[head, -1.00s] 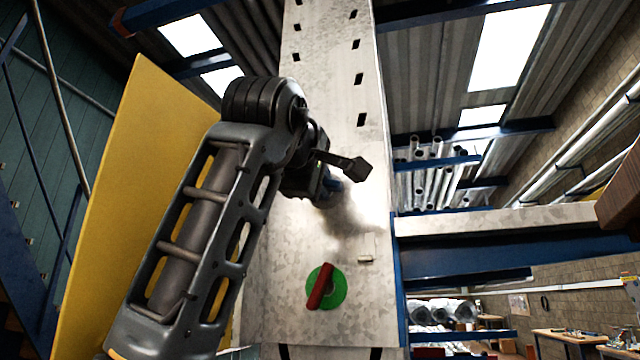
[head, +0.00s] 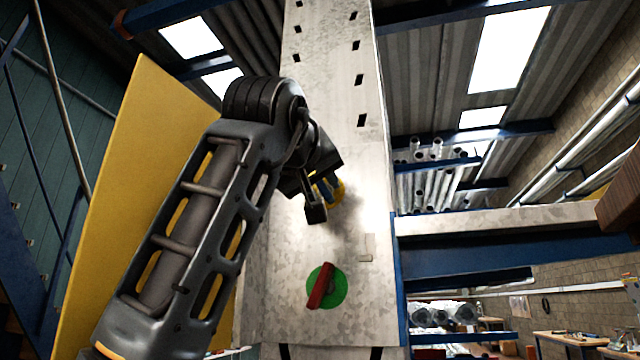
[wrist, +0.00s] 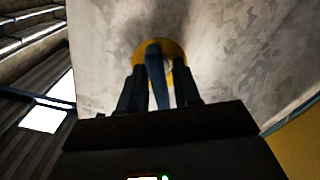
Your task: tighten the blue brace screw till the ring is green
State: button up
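The blue brace screw shows as a blue bar handle (wrist: 155,75) in the wrist view, in front of a yellow ring (wrist: 177,77) on the pale metal mast face. In the head view the yellow ring (head: 340,190) shows beside my gripper (head: 328,190), which hides most of the blue handle. In the wrist view my gripper's two dark fingers (wrist: 158,82) stand on either side of the blue handle. A pale gap shows between the handle and the right finger, so the gripper looks open around it.
A red handle (head: 320,286) on a green ring (head: 340,290) sits lower on the mast (head: 300,250). A small pale tab (head: 367,247) sticks out to its upper right. A yellow panel (head: 130,170) stands left of my arm. A blue beam (head: 480,250) runs off right.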

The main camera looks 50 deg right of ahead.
jog(key=shift+o, duration=0.6)
jog(key=v, duration=0.5)
